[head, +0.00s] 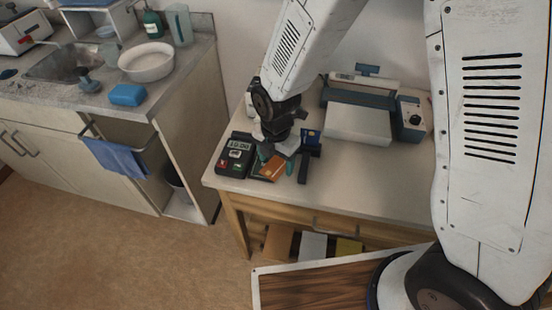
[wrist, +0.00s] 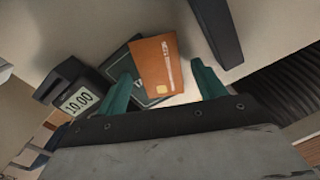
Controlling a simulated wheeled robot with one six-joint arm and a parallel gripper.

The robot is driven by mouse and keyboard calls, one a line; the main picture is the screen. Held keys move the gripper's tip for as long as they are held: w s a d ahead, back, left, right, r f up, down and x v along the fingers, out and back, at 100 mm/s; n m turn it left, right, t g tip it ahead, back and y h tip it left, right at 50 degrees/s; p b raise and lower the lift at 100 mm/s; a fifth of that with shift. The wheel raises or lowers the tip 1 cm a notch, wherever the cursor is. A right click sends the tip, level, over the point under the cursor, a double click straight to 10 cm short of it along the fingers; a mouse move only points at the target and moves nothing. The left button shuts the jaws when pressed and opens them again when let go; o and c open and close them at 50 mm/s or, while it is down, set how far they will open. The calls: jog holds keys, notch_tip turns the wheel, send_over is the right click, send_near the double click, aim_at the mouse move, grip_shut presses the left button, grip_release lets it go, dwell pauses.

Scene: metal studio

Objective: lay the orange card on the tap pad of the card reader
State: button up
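The card reader (head: 235,155) sits near the table's left front corner, its display reading 10.00; the display also shows in the wrist view (wrist: 79,101). Its dark tap pad (head: 256,170) with a pale outline also shows in the wrist view (wrist: 121,63). The orange card (head: 273,171) overlaps the pad, turned at an angle, and covers much of it in the wrist view (wrist: 157,66). My gripper (wrist: 163,82) has its teal fingers apart around the card, with a gap at the right finger. Whether the card lies fully flat, I cannot tell.
A laminator-like machine (head: 359,122) and a grey box with a knob (head: 412,119) are behind. The table's front right is clear. A sink counter is at left.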

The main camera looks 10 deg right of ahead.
aim_at(276, 166)
notch_tip(276, 166, up, 12)
jog(key=shift+r, duration=0.2)
dwell(0.4)
